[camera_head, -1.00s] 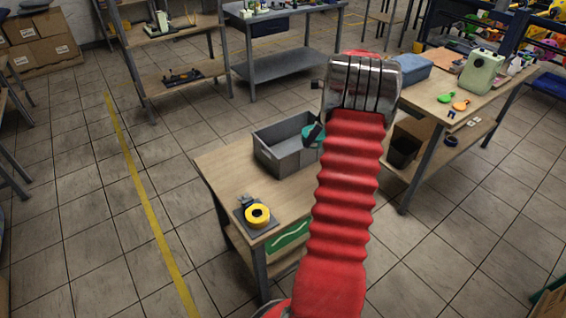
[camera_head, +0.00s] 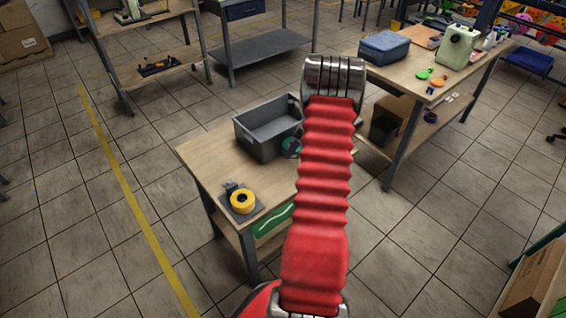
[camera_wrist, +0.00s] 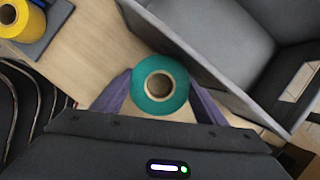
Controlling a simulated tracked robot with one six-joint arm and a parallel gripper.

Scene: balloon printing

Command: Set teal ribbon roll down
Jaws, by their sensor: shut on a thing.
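The teal ribbon roll (camera_wrist: 160,70) is between the two purple fingers of my gripper (camera_wrist: 160,92) in the wrist view, with its round face and core hole toward the camera. The gripper is shut on it. In the head view a small part of the teal roll (camera_head: 290,147) shows at the left edge of my red arm, just in front of the grey bin; the gripper itself is mostly hidden there. The roll is over the wooden table (camera_head: 205,165), beside the bin. I cannot tell whether it touches the tabletop.
The open grey bin (camera_head: 262,142) stands at the table's back, and its wall (camera_wrist: 200,55) is close to the roll. A yellow roll (camera_head: 243,201) sits on a dark pad (camera_head: 228,212) at the front left. Bare wood lies between. Another worktable (camera_head: 400,82) stands at the right.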

